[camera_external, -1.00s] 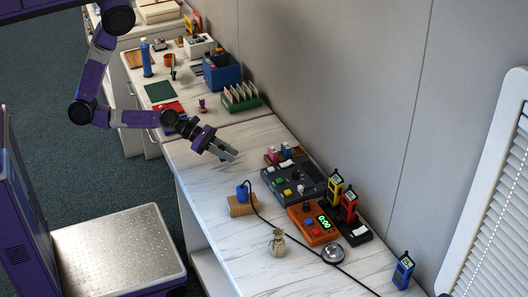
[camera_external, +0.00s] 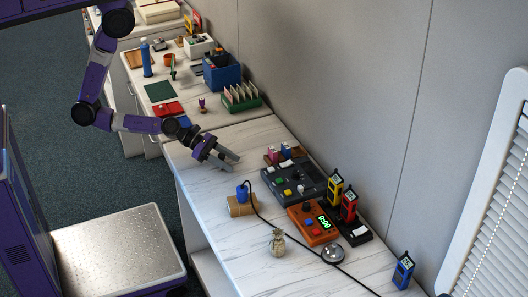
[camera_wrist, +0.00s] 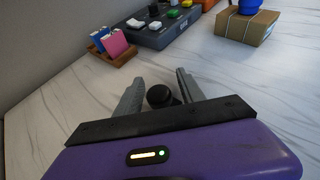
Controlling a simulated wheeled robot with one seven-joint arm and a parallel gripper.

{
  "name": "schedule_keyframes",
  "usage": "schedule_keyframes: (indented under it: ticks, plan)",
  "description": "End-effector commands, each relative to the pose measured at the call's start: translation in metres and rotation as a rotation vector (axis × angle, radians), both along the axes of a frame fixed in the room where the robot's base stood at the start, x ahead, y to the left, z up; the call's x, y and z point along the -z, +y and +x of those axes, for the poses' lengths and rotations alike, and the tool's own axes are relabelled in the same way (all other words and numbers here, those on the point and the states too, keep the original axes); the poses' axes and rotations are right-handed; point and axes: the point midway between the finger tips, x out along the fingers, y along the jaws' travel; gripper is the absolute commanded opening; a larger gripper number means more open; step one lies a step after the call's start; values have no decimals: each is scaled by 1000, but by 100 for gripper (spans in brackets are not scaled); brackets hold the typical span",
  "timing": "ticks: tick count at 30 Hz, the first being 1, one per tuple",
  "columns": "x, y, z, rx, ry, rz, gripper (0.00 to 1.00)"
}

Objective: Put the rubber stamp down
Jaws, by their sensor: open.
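A dark, round-topped object (camera_wrist: 159,95), which looks like the rubber stamp's knob, shows between the fingers with a gap on each side. Its lower part is mostly hidden by my gripper's black bar, so I cannot tell exactly how it rests. In the external view I cannot make it out.
A grey button panel (camera_external: 293,180) and small pink and blue boxes in a wooden tray (camera_external: 272,156) stand ahead. A cardboard box (camera_external: 241,206) with a blue thing on top lies to the right. Bare counter surrounds my gripper.

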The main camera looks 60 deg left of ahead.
Motion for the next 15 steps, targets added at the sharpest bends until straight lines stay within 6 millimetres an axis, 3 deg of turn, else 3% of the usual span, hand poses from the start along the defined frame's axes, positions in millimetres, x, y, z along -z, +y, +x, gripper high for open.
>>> schedule_keyframes:
  ticks: [7,15]
  plan:
    - [-6,9,-10,0,1,0,46]
    - [-27,44,-45,1,2,0,46]
